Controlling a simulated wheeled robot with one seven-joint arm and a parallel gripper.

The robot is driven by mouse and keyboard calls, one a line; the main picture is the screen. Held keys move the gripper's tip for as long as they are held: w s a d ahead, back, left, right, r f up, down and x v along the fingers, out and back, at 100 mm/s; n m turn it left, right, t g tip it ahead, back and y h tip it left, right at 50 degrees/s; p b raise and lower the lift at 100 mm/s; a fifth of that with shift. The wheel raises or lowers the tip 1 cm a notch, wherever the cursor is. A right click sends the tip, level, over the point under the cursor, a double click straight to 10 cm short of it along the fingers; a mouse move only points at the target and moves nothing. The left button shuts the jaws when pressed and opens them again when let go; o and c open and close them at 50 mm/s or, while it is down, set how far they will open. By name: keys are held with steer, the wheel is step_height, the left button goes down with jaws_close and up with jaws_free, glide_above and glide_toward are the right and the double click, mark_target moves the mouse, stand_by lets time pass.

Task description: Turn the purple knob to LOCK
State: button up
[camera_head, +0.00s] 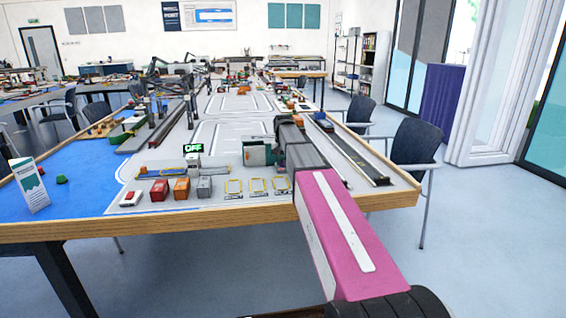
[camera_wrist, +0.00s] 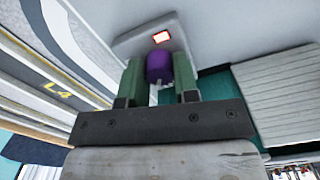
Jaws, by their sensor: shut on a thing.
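The purple knob (camera_wrist: 158,66) sits on a light grey rounded panel (camera_wrist: 128,46) in the wrist view. A small lit red-and-white window (camera_wrist: 161,37) is on the panel just beyond the knob. My gripper (camera_wrist: 158,78) has its two green fingers on either side of the knob, shut on it. The knob's pointer and any LOCK marking cannot be made out. In the head view my pink arm reaches over the table's right part, and the knob cannot be picked out there.
The model port table (camera_head: 90,231) has a wooden edge. Red, orange and grey small containers (camera_head: 181,188) stand near its front, left of my arm. Chairs (camera_head: 415,150) are at the right. A folded card (camera_head: 30,185) stands at the left.

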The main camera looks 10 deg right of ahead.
steer(key=n, duration=0.6)
steer(key=shift+n, duration=0.3)
stand_by(0.4)
steer(key=o, duration=0.9)
step_height(320, 180, up, 11)
steer(key=shift+f, duration=0.1)
